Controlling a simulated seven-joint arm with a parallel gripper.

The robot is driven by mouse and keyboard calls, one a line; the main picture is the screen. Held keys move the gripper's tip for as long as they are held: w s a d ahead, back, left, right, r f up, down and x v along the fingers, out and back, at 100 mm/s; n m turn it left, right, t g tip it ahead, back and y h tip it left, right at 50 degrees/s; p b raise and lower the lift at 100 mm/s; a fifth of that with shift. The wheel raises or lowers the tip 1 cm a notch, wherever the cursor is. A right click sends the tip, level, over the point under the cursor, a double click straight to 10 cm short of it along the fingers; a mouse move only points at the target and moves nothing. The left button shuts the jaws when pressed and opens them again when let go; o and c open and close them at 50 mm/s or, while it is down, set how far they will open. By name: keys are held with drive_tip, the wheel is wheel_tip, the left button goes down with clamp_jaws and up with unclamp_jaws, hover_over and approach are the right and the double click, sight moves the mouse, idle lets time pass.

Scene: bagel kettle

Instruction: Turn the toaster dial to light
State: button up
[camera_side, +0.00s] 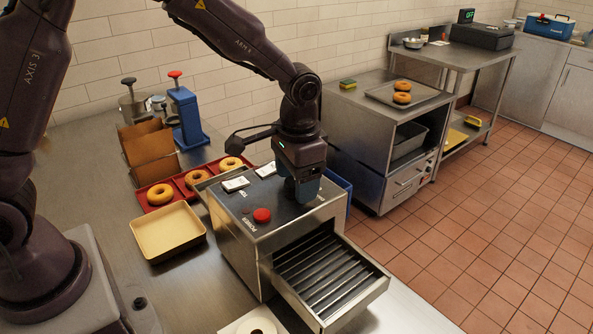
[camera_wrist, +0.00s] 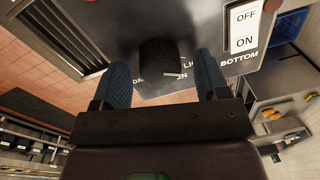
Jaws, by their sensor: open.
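The toaster (camera_side: 243,243) is a steel box with a dark top panel. Its round black dial (camera_wrist: 158,56) shows in the wrist view, with a white mark low on its right side. Partly hidden dark and light labels (camera_wrist: 187,65) lie beside it; I cannot tell exactly which setting the mark meets. My gripper (camera_wrist: 162,66) is open, with one blue-grey finger on each side of the dial and a gap visible at both sides. In the side view my gripper (camera_side: 304,190) points down over the panel and hides the dial.
A red button (camera_side: 262,215) and white rocker switches (camera_side: 235,184) share the panel. A slatted tray (camera_side: 330,275) sticks out in front. A tan tray (camera_side: 166,231) and a red tray with bagels (camera_side: 160,194) lie left. A steel oven unit (camera_side: 372,130) stands behind.

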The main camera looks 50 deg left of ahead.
wheel_tip(320, 180, up, 13)
drive_tip(key=shift+d, duration=0.4)
drive_tip(key=shift+s, duration=0.1)
drive_tip(key=s+a+r+n+t, duration=0.1)
drive_tip(key=s+a+t, duration=0.1)
drive_tip(key=s, duration=0.8)
drive_tip(key=s+a+r+n+t, duration=0.1)
drive_tip(key=s+a+r+t, duration=0.1)
drive_tip(key=s, duration=0.8)
drive_tip(key=shift+s+a+r+t+h, duration=0.25)
drive_tip(key=shift+a+t+h, duration=0.15)
drive_tip(key=shift+a+t, duration=0.45)
drive_tip(key=shift+a, duration=0.15)
